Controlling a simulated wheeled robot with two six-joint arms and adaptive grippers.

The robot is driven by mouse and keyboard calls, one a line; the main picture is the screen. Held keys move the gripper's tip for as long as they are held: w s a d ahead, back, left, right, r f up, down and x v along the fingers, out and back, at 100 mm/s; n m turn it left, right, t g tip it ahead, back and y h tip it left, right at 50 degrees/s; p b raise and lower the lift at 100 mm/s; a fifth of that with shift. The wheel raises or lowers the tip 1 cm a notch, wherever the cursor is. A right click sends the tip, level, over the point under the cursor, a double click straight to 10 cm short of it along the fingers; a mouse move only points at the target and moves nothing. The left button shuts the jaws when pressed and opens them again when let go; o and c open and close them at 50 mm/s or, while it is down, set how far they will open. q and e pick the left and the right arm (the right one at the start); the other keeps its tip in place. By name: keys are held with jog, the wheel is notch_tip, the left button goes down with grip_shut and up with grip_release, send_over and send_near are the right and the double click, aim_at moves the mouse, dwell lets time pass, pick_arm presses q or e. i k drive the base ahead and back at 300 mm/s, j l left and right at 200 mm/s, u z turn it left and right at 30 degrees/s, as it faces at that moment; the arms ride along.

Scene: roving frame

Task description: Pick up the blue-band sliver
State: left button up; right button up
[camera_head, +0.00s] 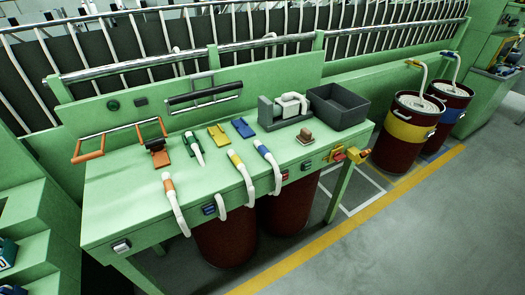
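The blue-band sliver (270,162) is a white rope-like strand with a blue band near its upper end. It lies on the right half of the green table (130,205), and its lower part hangs over the front edge. A yellow-band sliver (242,172) lies just left of it, also hanging over the edge. An orange-band sliver (174,203) hangs over the edge farther left. Neither of my grippers shows in the view.
A dark grey bin (338,107) and a grey device with a white roll (290,104) stand at the table's back right. A small brown block (305,136) sits right of the sliver. Coloured plates lie behind it. Dark red cans (399,135) stand on the right floor.

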aim_at(264, 151)
jog(key=i+l+u, duration=0.1)
jog(key=u, duration=0.25)
jog(key=l+u, duration=0.25)
jog(key=u, duration=0.15)
jog(key=i+l+u, duration=0.1)
jog(key=u, duration=0.25)
jog(key=l+u, duration=0.2)
jog(key=l, duration=0.9)
jog(key=l+u, duration=0.15)
jog(key=l, duration=1)
jog(key=l+u, duration=0.2)
jog(key=l, duration=0.9)
